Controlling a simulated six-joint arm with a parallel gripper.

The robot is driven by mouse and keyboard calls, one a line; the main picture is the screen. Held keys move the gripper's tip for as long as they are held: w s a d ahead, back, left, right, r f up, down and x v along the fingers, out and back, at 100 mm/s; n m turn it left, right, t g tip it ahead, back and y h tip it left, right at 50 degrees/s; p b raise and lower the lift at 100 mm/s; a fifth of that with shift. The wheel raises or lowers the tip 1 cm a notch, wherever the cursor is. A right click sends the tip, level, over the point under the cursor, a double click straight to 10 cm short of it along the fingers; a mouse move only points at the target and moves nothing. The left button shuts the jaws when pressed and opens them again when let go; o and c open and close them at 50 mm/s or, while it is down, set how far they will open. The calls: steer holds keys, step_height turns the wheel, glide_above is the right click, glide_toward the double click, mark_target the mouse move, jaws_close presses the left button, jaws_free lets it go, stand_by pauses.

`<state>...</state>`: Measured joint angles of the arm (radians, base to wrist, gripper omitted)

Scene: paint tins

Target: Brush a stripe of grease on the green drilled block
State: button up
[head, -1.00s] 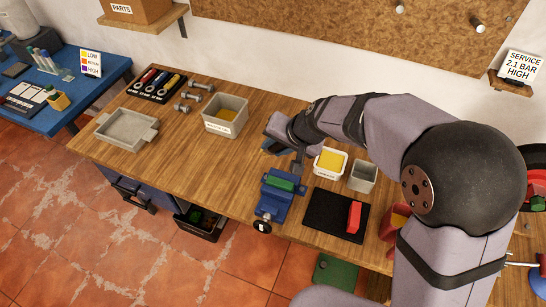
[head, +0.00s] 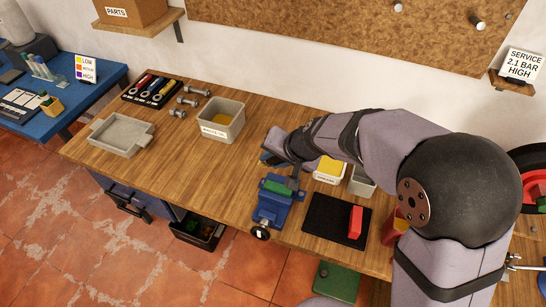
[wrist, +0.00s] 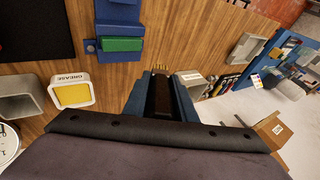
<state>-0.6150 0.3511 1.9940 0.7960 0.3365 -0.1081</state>
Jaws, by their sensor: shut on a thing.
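The green drilled block (head: 277,187) sits in the jaws of a blue vise (head: 268,212). It also shows in the wrist view (wrist: 122,44); I cannot make out its holes or any grease on it. My gripper (wrist: 162,92) is shut on a dark brush (wrist: 161,88) with tan bristles at its tip. In the wrist view the bristles are beside the block, apart from it in the picture. In the head view my gripper (head: 277,158) is just behind the vise, and the brush's dark end is close to the block. The grease tub (wrist: 72,92) holds yellow grease.
A grey bin (head: 362,183) stands right of the grease tub. A black mat (head: 325,219) with a red block (head: 356,221) lies right of the vise. A labelled grey container (head: 221,121) and a grey tray (head: 121,134) stand left.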

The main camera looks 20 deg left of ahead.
steer(key=shift+f, duration=0.35)
steer(key=shift+r, duration=0.1)
steer(key=r+p, duration=0.1)
steer(key=p, duration=0.2)
steer(key=shift+p, duration=0.4)
steer(key=shift+f, duration=0.1)
